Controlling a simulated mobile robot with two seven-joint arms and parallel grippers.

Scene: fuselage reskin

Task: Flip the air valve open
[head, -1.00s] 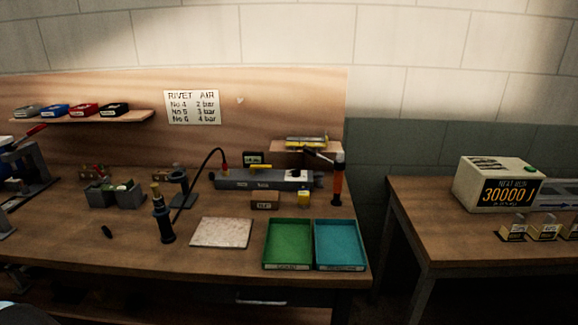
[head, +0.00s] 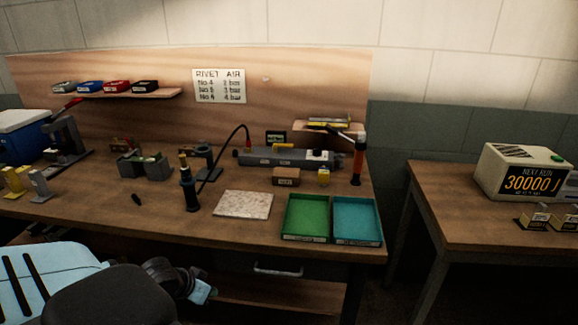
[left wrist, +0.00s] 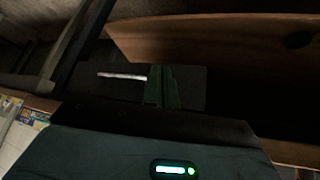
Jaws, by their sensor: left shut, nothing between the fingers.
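A grey air unit (head: 288,157) lies along the back of the workbench, with a black hose and red fitting at its left end. A small yellow lever (head: 283,145) lies flat along its top; I take it to be the air valve, but it is too small to tell its setting. My left gripper (head: 201,293) is below the bench's front edge, low and far from the unit. In the left wrist view its dark fingers (left wrist: 161,87) are together with nothing between them, facing a drawer area and shelf. My right gripper is not in view.
Green (head: 305,218) and teal (head: 357,220) trays sit at the bench's front right. The bench edge (head: 130,230) is above my left gripper. A second table (head: 450,185) is right.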

